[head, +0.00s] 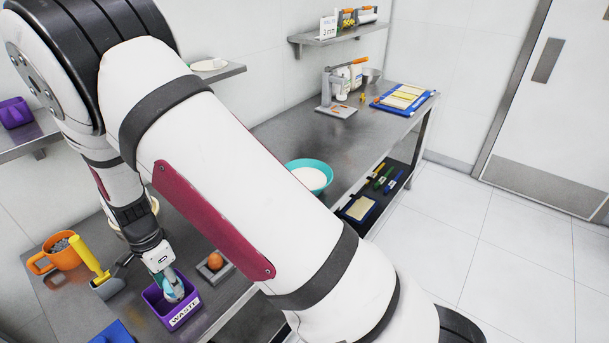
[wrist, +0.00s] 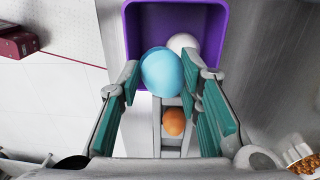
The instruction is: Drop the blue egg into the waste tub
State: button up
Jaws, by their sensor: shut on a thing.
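The blue egg (wrist: 162,72) is between the fingertips of my gripper (wrist: 168,84), which is shut on it. In the head view my gripper (head: 170,280) points down at the purple waste tub (head: 182,318), and the blue egg (head: 173,293) shows pale within the tub's outline. In the wrist view the egg overlaps the near edge of the tub (wrist: 133,45). How far the egg is above the tub floor I cannot tell. A white egg (wrist: 183,43) lies inside the tub, partly hidden by the blue egg.
A brown egg (head: 215,260) sits in a small grey holder (head: 207,273) beside the tub. A blue object (head: 114,332) is at the front. A teal bowl (head: 313,175) stands farther back.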

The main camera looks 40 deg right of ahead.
jog(key=shift+f, duration=0.25)
jog(key=o, duration=0.8)
jog(key=shift+o, duration=0.2)
notch_tip(320, 180, up, 12)
jog(key=shift+w, duration=0.3)
jog(key=shift+a, duration=0.1)
